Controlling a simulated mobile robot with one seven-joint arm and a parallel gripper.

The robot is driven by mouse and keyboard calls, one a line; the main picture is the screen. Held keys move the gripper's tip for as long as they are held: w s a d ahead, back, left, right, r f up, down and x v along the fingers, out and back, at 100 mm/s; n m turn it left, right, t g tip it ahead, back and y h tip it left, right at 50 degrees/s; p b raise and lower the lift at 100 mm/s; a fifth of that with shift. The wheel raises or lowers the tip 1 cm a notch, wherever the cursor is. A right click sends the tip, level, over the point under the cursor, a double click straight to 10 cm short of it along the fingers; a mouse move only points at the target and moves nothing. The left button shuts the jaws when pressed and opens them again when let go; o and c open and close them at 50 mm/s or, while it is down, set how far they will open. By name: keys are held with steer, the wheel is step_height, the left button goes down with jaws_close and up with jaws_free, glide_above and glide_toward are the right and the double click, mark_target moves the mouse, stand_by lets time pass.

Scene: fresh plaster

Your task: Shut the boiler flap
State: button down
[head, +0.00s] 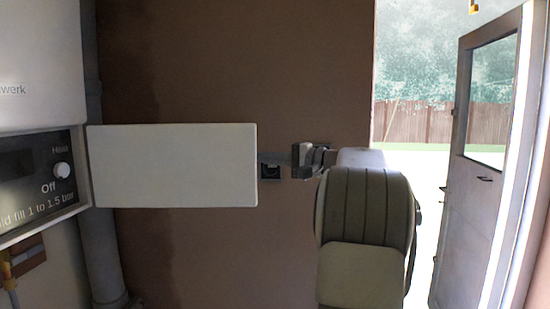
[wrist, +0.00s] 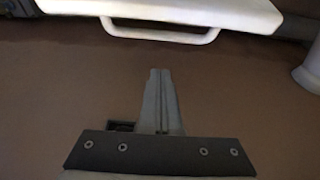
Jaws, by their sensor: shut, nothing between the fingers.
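The boiler flap (head: 172,165) is a white panel standing open to the right of the boiler's control panel (head: 35,180). The flap also spans the top of the wrist view (wrist: 230,12), with a white bar handle (wrist: 165,37) along its edge. My gripper (head: 264,158) is at the right end of the flap in the head view, pointing left. In the wrist view its fingers (wrist: 160,73) are pressed together and empty, with a gap of wall showing between their tips and the handle. The head view does not show whether the fingertips touch the flap.
A brown wall (head: 220,255) stands behind the flap. A grey pipe (head: 100,250) runs vertically beside the boiler. An open door (head: 475,190) is at the right. The space below the flap looks clear.

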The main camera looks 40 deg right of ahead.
mark_target(251, 160)
steer(key=shift+w+a+p, duration=0.2)
steer(key=shift+a+p, duration=0.2)
steer(key=shift+a, duration=1.4)
steer(key=shift+a, duration=0.1)
